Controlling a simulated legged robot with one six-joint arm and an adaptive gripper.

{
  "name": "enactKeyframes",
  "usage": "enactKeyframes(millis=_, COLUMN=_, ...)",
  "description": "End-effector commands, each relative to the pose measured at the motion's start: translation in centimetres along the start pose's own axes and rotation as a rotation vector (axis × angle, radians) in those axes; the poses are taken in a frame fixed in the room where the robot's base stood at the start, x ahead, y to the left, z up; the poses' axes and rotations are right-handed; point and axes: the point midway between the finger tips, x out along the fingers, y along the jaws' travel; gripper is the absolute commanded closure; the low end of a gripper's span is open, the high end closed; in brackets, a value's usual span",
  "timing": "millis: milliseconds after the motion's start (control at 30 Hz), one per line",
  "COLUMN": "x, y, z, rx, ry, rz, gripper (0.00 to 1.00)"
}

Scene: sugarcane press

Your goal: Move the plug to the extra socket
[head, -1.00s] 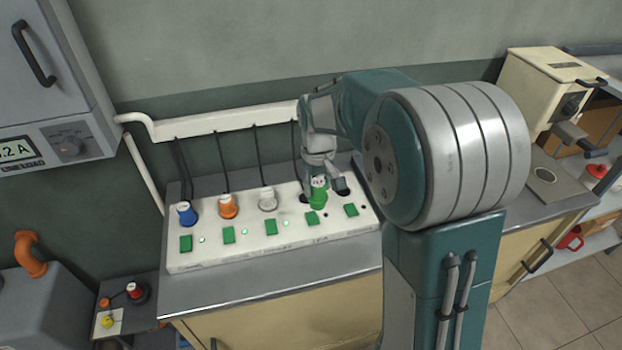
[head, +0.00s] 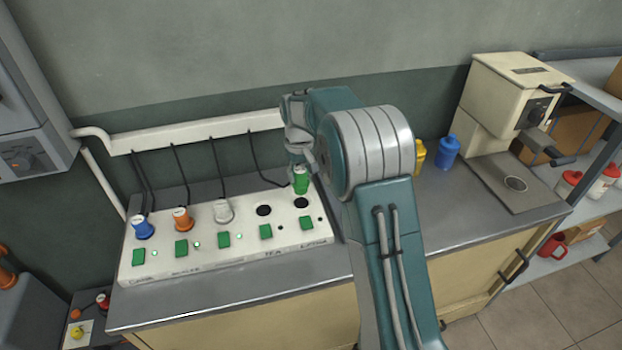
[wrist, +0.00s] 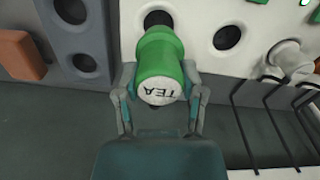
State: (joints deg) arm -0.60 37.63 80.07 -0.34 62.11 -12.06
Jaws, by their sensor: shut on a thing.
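The green plug (head: 301,180), lettered TEA on its top in the wrist view (wrist: 160,68), is between the fingers of my gripper (head: 299,160), which is shut on it. It is held just above the empty extra socket (head: 302,203), the rightmost on the white socket strip (head: 215,252). That socket's dark hole (wrist: 157,18) shows beyond the plug in the wrist view, so the plug looks clear of it. The empty tea socket (head: 264,210) is just left. In the wrist view the fingers (wrist: 161,97) grip both sides of the plug.
Blue (head: 143,228), orange (head: 182,219) and white (head: 223,211) plugs sit in the left sockets, cables running up to the white wall trunking (head: 195,133). Green switches line the strip's front. Yellow (head: 418,157) and blue (head: 447,152) containers and a cream machine (head: 500,105) stand to the right.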

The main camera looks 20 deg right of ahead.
Motion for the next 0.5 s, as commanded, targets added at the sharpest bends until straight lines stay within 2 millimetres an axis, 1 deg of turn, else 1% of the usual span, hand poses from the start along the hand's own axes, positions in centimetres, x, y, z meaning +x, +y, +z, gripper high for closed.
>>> enactKeyframes(millis=33, x=0.3, y=-0.1, z=-0.5, rx=-0.002, ry=0.000, rz=0.001, gripper=0.99)
enactKeyframes(millis=133, x=0.6, y=0.0, z=-0.9, rx=-0.002, ry=0.001, rz=0.000, gripper=0.99)
enactKeyframes(millis=267, x=1.3, y=0.5, z=-0.8, rx=-0.001, ry=0.000, rz=-0.004, gripper=0.99)
enactKeyframes(millis=500, x=3.7, y=0.8, z=-0.7, rx=-0.001, ry=0.001, rz=-0.007, gripper=0.99)
